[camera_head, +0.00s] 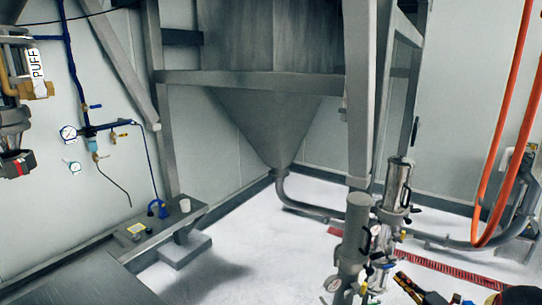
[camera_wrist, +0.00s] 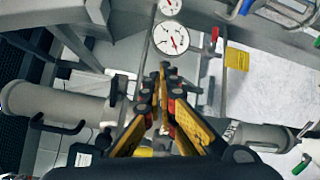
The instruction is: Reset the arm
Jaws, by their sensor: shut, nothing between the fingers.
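My gripper (camera_head: 400,278) is at the lower right of the head view, its yellow and black fingers pointing up and left. In the wrist view my gripper (camera_wrist: 163,78) has its fingertips together at the picture's middle, with nothing between them. The fingers lie in front of a white round gauge (camera_wrist: 171,39) with a red needle. I cannot tell how far the fingertips are from it. Most of my arm is out of view.
Grey cylinders with valves and gauges (camera_head: 356,235) stand left of my gripper. A steel hopper (camera_head: 272,120) on a frame stands behind. Orange hoses (camera_head: 503,130) hang at right. The pale floor (camera_head: 260,240) is open at centre. A grey pipe (camera_wrist: 60,103) crosses the wrist view.

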